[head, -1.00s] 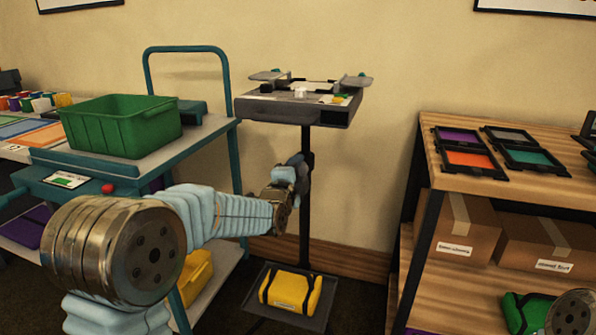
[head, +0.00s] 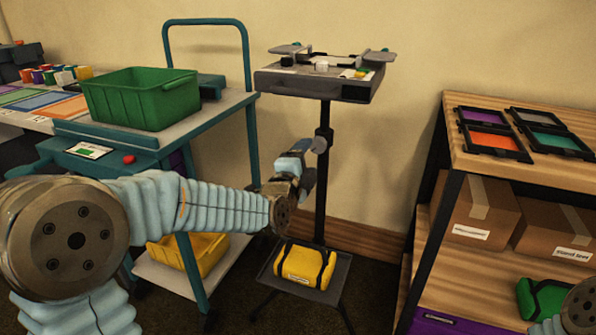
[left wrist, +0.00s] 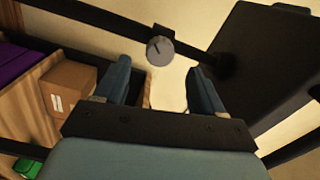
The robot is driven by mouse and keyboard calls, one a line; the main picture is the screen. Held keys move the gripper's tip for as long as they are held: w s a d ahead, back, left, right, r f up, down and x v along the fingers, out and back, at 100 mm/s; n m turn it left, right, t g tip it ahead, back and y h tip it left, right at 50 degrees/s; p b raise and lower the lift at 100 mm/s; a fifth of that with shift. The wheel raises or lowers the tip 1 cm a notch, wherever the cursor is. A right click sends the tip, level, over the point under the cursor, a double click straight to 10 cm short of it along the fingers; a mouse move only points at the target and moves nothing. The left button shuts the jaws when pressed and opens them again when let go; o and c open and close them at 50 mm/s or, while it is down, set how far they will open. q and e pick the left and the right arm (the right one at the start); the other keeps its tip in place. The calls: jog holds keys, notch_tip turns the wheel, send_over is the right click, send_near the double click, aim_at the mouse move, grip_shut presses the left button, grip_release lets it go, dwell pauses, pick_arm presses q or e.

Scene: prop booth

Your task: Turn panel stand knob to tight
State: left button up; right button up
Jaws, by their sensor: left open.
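The panel stand (head: 319,84) has a dark pole with a grey round knob (head: 319,145) on it, below the grey tray top. The left wrist view shows the knob's face (left wrist: 160,52) with a dark pointer line; any tight mark is too small to read. My left gripper (head: 306,164) is open and empty, just in front of the pole and slightly below the knob in the head view. In the left wrist view, the knob lies beyond the gap between the two fingers (left wrist: 158,82), with neither finger seen touching it. My right gripper is out of view.
A teal cart (head: 205,125) with a green bin (head: 141,99) stands left of the stand. A wooden shelf (head: 470,165) with framed panels and boxes stands to the right. A yellow bag (head: 305,266) lies on the stand's low tray. Bare wall is behind the pole.

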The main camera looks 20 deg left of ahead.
pick_arm(q)
jog(key=s, duration=0.6)
jog(key=shift+s+p, duration=0.15)
jog(key=shift+p, duration=0.15)
jog(key=shift+a, duration=0.1)
